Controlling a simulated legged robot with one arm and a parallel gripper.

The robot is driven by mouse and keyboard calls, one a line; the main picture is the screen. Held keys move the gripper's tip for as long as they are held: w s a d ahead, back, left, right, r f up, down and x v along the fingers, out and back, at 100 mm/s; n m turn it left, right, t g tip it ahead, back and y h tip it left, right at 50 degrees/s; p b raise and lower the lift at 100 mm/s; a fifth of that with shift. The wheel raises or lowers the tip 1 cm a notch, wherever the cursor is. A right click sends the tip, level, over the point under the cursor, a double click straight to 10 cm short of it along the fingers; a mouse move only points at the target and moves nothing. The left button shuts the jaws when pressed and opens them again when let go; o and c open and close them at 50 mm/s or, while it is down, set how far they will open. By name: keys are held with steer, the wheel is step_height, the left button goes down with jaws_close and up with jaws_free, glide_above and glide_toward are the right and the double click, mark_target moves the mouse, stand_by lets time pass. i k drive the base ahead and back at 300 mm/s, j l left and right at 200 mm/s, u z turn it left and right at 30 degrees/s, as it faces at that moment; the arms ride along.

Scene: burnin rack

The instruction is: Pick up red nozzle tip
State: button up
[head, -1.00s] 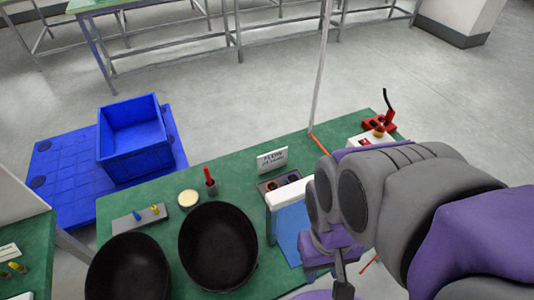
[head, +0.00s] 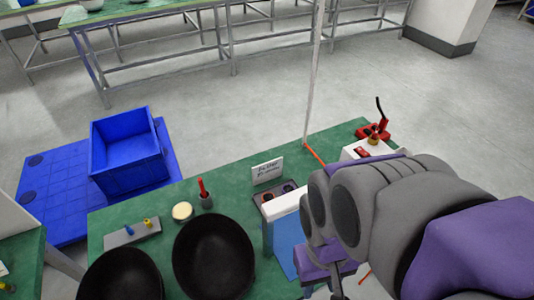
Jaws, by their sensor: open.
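A grey holder (head: 117,239) on the green bench carries a small blue tip (head: 130,230) and a yellow tip (head: 147,223). No red tip can be made out in it. A red upright piece (head: 203,189) stands in a small grey cup (head: 206,202) behind the black bowls; I cannot tell whether it is a nozzle tip. My gripper (head: 336,284) is only partly seen at the lower middle, beyond my bulky grey and purple arm. It is open, to the right of the bowls and apart from the holder. Its fingertips are mostly hidden.
Two black bowls (head: 214,256) (head: 122,281) take up the bench front. A pale round dish (head: 182,211), a sign (head: 267,171), a dark tray (head: 272,196) and a red soldering stand (head: 372,133) are also there. A blue crate (head: 126,153) sits beyond the bench.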

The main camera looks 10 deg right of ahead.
mark_target(375, 135)
steer(key=l+z, duration=0.3)
steer(key=l, duration=0.35)
steer(key=l+z, duration=0.3)
steer(key=l, duration=0.35)
steer(key=k, duration=0.05)
